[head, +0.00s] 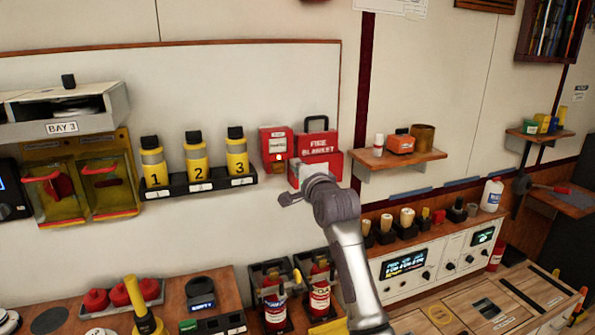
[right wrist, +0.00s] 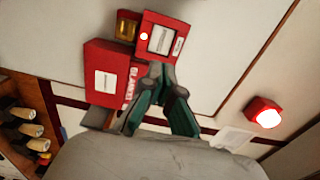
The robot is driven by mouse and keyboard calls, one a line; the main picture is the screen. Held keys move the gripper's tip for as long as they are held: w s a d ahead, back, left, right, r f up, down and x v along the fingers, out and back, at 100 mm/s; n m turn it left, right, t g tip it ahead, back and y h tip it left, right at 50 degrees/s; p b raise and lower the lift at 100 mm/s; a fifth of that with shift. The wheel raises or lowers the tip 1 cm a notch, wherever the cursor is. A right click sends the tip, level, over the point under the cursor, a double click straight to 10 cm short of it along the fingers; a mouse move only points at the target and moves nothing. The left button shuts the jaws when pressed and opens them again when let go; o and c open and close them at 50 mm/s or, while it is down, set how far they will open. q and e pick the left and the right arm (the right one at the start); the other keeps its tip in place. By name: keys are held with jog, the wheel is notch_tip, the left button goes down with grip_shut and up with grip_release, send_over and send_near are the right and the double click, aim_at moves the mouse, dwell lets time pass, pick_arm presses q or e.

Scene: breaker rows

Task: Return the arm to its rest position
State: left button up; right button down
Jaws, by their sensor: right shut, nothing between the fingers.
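My right arm (head: 350,255), grey and silver, rises from the bottom of the head view in front of the wall. Its gripper (head: 284,198) points left, just below the red fire blanket box (head: 318,145). In the right wrist view the gripper's dark green fingers (right wrist: 157,72) are shut and empty. Their tips overlap the lower edge of a small red wall box (right wrist: 163,40) with a white label; whether they touch it I cannot tell. The fire blanket box (right wrist: 106,75) is beside the fingers. My left gripper is not in view.
Yellow numbered bottles (head: 196,165) stand in a wall rack left of the gripper. Fire extinguishers (head: 319,290) stand below it. A wooden shelf (head: 398,160) and a white instrument panel (head: 400,268) are to the right. Bare wall (head: 240,225) lies left of the arm.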

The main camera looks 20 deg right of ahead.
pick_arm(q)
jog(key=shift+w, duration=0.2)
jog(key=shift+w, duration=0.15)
